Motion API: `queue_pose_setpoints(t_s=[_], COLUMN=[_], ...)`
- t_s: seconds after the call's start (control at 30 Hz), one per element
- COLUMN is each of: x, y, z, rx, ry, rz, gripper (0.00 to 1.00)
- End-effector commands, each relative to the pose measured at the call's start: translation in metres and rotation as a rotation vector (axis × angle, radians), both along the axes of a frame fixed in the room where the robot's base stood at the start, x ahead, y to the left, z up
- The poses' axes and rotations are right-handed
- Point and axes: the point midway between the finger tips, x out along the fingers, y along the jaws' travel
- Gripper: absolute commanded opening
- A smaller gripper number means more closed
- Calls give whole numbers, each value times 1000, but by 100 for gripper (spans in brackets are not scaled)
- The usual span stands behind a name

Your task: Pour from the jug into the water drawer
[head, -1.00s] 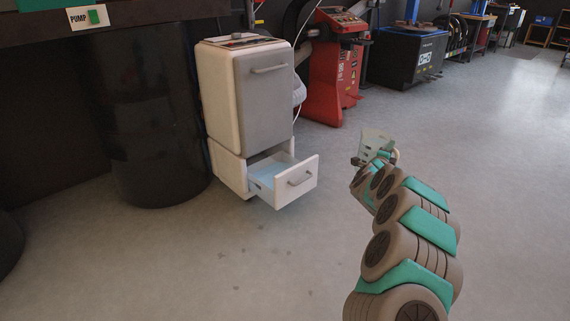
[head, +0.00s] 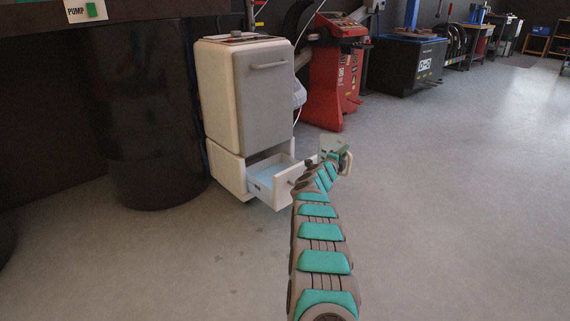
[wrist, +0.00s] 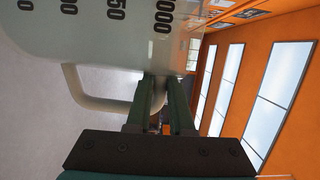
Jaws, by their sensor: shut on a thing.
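The jug (head: 333,148) is pale and translucent, held at the end of my arm in the head view, just right of the drawer front. In the wrist view the jug (wrist: 105,35) fills the top left, with dark volume marks and a cream handle (wrist: 75,85). My gripper (wrist: 165,95) is shut on the jug's handle; the exact grip is partly hidden. The water drawer (head: 262,180) is pulled open at the bottom of the white-grey cabinet, with a pale blue inside. My arm hides part of the drawer's front. The liquid in the jug cannot be made out.
The cabinet (head: 265,105) stands above the drawer. A large black drum (head: 150,120) is at its left and a red machine (head: 335,75) behind it to the right. The grey floor (head: 450,180) is open on the right.

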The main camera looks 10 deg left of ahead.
Motion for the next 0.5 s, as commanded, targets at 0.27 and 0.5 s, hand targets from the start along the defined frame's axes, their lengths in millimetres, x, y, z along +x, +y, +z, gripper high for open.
queue_pose_setpoints(t_s=[0.27,0.5], x=[5,6], y=[55,70], z=[-18,-22], rx=[0,0], ry=[-3,-2], rz=[47,62], gripper=[0,0])
